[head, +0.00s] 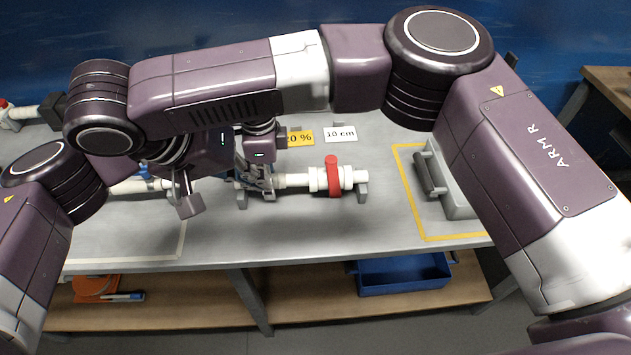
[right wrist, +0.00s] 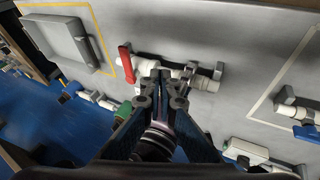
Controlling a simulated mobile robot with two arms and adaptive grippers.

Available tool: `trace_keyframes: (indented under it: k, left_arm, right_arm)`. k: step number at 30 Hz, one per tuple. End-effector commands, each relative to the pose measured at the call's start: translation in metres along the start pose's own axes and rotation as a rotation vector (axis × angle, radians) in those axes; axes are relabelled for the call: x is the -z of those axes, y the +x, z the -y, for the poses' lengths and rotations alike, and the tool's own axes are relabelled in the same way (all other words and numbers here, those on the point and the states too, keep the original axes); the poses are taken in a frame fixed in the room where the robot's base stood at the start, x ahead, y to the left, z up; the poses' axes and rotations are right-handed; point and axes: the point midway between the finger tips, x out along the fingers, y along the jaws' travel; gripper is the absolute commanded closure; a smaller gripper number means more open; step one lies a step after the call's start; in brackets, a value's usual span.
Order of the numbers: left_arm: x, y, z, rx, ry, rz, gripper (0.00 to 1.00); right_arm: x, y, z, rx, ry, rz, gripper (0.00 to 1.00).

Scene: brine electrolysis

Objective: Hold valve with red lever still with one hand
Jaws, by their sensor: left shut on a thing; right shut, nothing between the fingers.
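The valve with red lever (head: 333,179) lies across the bench in the head view, its white pipe on grey stands and its lever upright. It also shows in the right wrist view (right wrist: 125,64), left of the fingertips. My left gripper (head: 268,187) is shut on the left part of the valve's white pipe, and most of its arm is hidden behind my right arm. My right gripper (head: 247,172) is shut and empty close beside it. Its fingertips (right wrist: 160,75) overlap the pipe in the right wrist view, and contact cannot be told.
A grey tray (head: 462,205) stands inside a yellow outline at the right. A 10 cm label (head: 341,134) and a yellow percent label (head: 300,138) lie behind the valve. A blue bin (head: 405,274) is on the shelf below. Bench in front of the valve is clear.

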Motion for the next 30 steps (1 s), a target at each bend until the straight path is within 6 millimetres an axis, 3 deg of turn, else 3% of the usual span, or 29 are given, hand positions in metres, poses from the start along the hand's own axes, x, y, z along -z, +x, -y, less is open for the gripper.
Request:
trace_keyframes:
  k: [8,22,30]
  left_arm:
    - [0.0,0.0,0.0,0.001,0.0,-0.001,1.0]
    - [0.0,-0.001,0.0,0.001,0.0,-0.001,1.0]
    - [0.0,0.0,0.0,0.0,0.0,-0.001,1.0]
  right_arm:
    - [0.01,0.021,-0.012,-0.07,0.097,-0.054,1.0]
    - [0.015,0.114,-0.019,-0.069,0.095,-0.054,1.0]
    - [0.013,0.125,-0.05,-0.067,0.094,-0.055,1.0]
